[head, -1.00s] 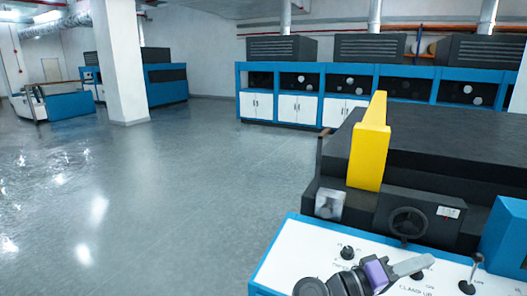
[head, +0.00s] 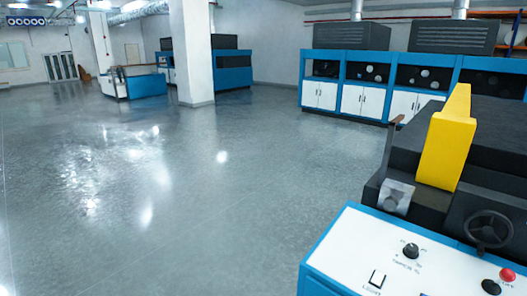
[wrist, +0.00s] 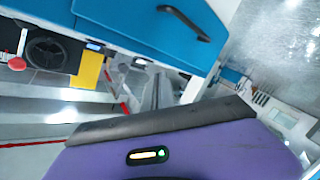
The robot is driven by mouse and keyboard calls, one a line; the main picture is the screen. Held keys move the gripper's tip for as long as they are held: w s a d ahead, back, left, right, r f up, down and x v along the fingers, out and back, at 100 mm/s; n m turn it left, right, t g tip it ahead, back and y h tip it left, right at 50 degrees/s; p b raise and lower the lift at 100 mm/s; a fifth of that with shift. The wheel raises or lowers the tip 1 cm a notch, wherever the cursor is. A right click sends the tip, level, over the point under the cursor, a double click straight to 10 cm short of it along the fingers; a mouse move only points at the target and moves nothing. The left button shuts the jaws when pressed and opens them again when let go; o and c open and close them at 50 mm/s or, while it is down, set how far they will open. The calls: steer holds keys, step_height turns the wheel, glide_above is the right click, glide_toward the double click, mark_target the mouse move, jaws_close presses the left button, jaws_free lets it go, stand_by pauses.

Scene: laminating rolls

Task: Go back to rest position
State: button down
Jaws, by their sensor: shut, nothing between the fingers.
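My gripper shows only in the wrist view, where its purple body (wrist: 200,150) with a black edge fills the bottom. Its narrow grey fingers (wrist: 157,92) appear close together just beyond that edge, shut and empty. They are apart from the blue panel with a black handle (wrist: 145,20) at the top of that view. In the head view my arm and gripper are out of sight. The white control panel (head: 345,240) with a blue rim stands at the lower right, with a knob (head: 411,251) and a red button (head: 507,275).
A dark machine with a yellow block (head: 446,145) and a black handwheel (head: 489,229) stands at the right. Blue machines with white doors (head: 357,100) line the back wall. A white pillar (head: 190,60) stands at centre-left. The glossy grey floor (head: 150,180) is clear at left and middle.

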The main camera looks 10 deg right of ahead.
steer(key=s+a+m+y+b, duration=0.2)
steer(key=s+a+b, duration=0.1)
steer(key=s, duration=1.1)
steer(key=s+a+f+m+y+b, duration=0.1)
steer(key=s+a, duration=0.4)
steer(key=s, duration=0.9)
steer(key=shift+f+m+g+y+b, duration=0.2)
steer(key=shift+m+g+y+b, duration=0.2)
steer(key=shift+m+y+b, duration=0.4)
steer(key=shift+s, duration=0.1)
